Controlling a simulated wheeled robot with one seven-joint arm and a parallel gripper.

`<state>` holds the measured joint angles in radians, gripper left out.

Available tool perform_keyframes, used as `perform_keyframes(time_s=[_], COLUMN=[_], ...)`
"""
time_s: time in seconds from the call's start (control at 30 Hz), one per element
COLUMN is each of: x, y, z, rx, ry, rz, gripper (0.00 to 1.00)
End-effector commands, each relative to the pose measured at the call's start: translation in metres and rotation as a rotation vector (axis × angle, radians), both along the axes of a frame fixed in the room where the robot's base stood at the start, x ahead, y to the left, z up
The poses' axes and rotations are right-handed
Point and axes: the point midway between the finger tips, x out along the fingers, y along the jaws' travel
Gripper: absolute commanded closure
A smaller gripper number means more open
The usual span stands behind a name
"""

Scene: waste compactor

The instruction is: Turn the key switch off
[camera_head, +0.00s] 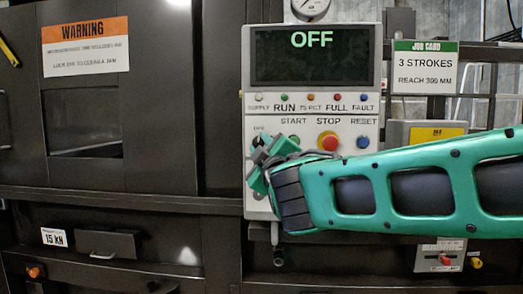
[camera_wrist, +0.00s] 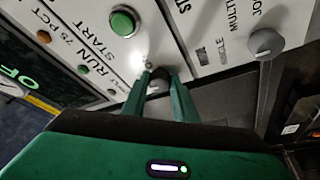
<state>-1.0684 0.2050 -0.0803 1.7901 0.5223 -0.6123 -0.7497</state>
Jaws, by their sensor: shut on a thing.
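The key switch (camera_wrist: 157,86) shows in the wrist view as a dark round part between my fingertips, under a bright glare. My gripper (camera_wrist: 158,76) is shut on it, with one green finger on each side. In the head view my gripper (camera_head: 262,160) is against the lower left of the white control panel (camera_head: 312,184) and hides most of the switch. The display (camera_head: 312,55) on the panel reads OFF in green letters. The key's exact angle is hard to make out.
A green start button (camera_wrist: 123,22) and a grey selector knob (camera_wrist: 265,44) flank the switch in the wrist view. A red stop button (camera_head: 328,141) and a blue reset button (camera_head: 363,142) sit close above my arm. A job card (camera_head: 424,68) hangs at right.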

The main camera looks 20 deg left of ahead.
Motion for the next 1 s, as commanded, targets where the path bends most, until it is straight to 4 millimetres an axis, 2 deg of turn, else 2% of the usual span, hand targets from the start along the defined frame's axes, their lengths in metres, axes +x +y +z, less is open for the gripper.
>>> perform_keyframes(time_s=[0.3, 0.8, 0.83, 0.9, 1.0], x=[0.0002, 0.0005, 0.0005, 0.0005, 0.0005], y=[-0.0002, -0.0002, -0.0002, -0.0002, -0.0003], z=[-0.0017, -0.0026, -0.0026, -0.0023, -0.0015], rx=[-0.11, -0.131, -0.131, -0.13, -0.129], ry=[-0.023, -0.026, -0.026, -0.026, -0.027], rz=[0.0, -0.001, -0.001, -0.001, -0.001], gripper=[0.96, 0.96, 0.72, 0.55, 0.55])
